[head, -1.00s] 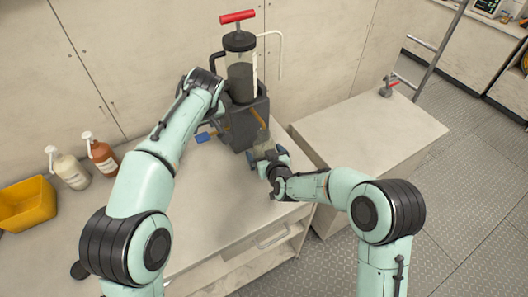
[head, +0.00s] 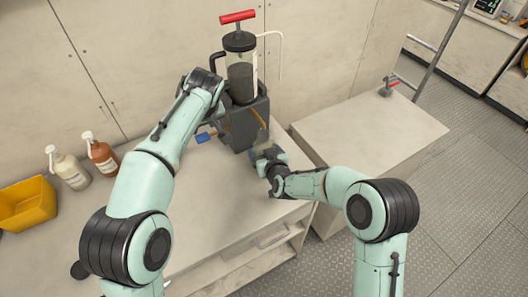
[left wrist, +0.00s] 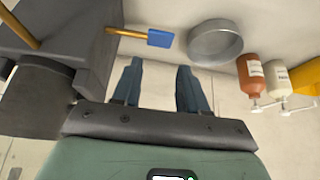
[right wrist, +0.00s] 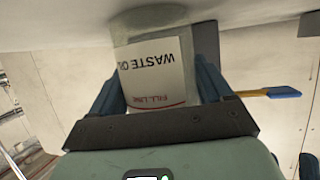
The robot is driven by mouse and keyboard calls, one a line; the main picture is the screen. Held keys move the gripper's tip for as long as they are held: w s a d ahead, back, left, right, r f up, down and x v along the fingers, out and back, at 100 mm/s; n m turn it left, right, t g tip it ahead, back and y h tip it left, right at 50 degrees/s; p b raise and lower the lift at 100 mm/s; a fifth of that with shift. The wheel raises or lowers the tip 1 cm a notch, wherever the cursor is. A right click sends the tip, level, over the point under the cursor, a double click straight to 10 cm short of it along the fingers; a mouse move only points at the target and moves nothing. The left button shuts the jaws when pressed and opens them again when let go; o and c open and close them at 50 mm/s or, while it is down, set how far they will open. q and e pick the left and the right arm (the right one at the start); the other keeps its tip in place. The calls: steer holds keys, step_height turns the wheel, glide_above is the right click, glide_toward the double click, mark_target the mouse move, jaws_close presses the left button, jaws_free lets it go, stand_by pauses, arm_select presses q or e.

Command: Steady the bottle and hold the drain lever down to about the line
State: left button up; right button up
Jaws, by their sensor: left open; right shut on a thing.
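The drain lever shows as a blue paddle (head: 206,137) on a brass-coloured rod, low on the left of the dark pump unit (head: 243,126). In the left wrist view the paddle (left wrist: 160,38) lies beyond my left gripper (left wrist: 158,68), whose fingers are apart and empty, not touching it. In the head view my left wrist hides most of those fingers. My right gripper (right wrist: 160,90) has its fingers on both sides of the clear bottle (right wrist: 150,62), gripping it. Its white label reads WASTE OIL, with a red FILL LINE. I cannot make out any liquid level.
A clear cylinder with a red handle (head: 238,16) tops the pump. A round metal dish (left wrist: 215,42) shows in the left wrist view. Two pump-top bottles (head: 68,168) (head: 103,157) and a yellow bin (head: 27,204) stand at left. The bench front is mostly clear.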

arm_select(q)
steer(key=c, duration=0.7)
steer(key=w+a+m+h, duration=0.1)
steer(key=m, duration=0.1)
steer(key=w+m+h, duration=0.1)
steer(key=w+m, duration=0.1)
steer(key=w+a+m, duration=0.1)
steer(key=shift+w+a+r+m+h, duration=0.2)
steer(key=shift+w+a+m+h, duration=0.1)
steer(key=shift+m+h, duration=0.1)
jaws_close()
steer(key=shift+t, duration=0.3)
steer(key=shift+f, duration=3.25)
